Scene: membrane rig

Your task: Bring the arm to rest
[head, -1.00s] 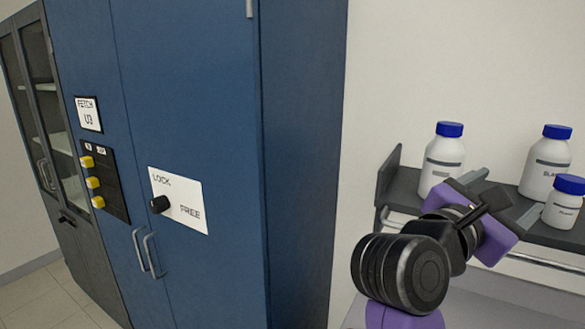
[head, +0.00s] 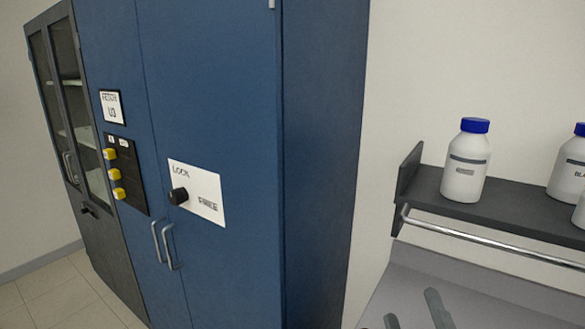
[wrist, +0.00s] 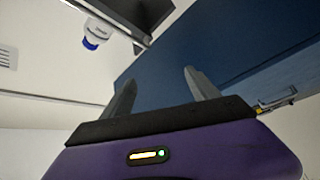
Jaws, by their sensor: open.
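My gripper (wrist: 158,92) shows in the wrist view with its two grey fingers spread apart and nothing between them. In the head view only the two grey fingertips (head: 412,312) show at the bottom edge, right of the blue cabinet and below the shelf. The rest of my arm is out of the head view. The blue cabinet (head: 215,110) stands at the centre left, with a black knob (head: 178,196) on a white plate and yellow buttons (head: 114,174) on a black panel.
A dark shelf (head: 500,205) with a metal rail (head: 480,249) stands at the right. It carries white bottles with blue caps, one of them whole in view (head: 467,162). A grey surface (head: 450,285) lies below it. A dark glass-door cabinet (head: 75,130) stands at the far left.

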